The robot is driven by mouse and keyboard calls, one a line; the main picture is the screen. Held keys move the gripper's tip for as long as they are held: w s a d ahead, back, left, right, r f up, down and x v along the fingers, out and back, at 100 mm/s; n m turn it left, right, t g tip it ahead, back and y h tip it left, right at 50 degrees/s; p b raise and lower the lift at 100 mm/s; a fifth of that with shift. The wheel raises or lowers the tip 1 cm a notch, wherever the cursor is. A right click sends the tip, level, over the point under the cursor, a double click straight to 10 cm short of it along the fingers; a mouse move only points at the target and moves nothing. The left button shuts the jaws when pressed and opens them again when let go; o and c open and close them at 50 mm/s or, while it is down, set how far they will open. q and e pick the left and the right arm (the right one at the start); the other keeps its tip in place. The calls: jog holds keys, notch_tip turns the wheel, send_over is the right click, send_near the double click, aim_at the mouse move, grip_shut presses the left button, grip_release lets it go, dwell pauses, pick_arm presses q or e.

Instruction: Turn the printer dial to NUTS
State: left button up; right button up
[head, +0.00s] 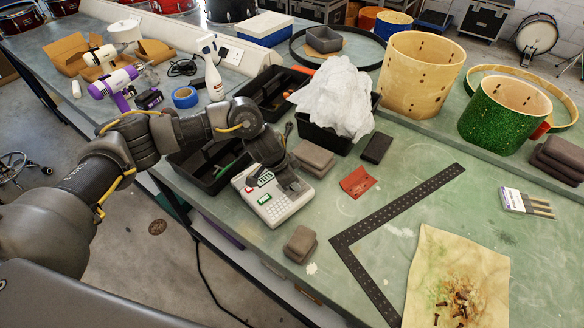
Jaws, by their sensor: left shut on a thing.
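The printer (266,210) is a small pale label printer with a keypad, on the green bench near its front edge. It has a small dark display with light lettering, a green patch and a red patch. My left arm comes in from the left, and my left gripper (290,187) points down onto the printer's upper right part. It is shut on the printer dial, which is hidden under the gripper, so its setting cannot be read. My right gripper is out of view.
A dark grey block (300,244) sits in front of the printer, and stacked grey blocks (314,157) stand behind it. Black trays (210,165) lie to the left. A red cloth piece (355,182) and a black steel square (400,220) lie to the right.

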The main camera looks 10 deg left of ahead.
aim_at(288, 196)
pick_arm(q)
jog(key=n+p, duration=0.1)
jog(key=p, duration=0.1)
jog(key=n+y+p, duration=0.1)
jog(key=n+p, duration=0.1)
jog(key=p, duration=0.1)
jog(key=n+t+p, duration=0.1)
jog(key=n+p, duration=0.1)
jog(key=p, duration=0.1)
jog(key=shift+s+d+r+y, duration=0.15)
jog(key=shift+s+y, duration=0.1)
jog(key=shift+y, duration=0.05)
jog(key=shift+n+t+y+p, duration=0.35)
jog(key=shift+n+p, duration=0.4)
jog(key=shift+n, duration=0.45)
jog(key=shift+f, duration=0.2)
jog(key=o, duration=1)
jog(key=shift+w, duration=0.1)
jog(key=shift+r, duration=0.15)
jog(key=v, duration=1)
jog(key=shift+r, duration=0.25)
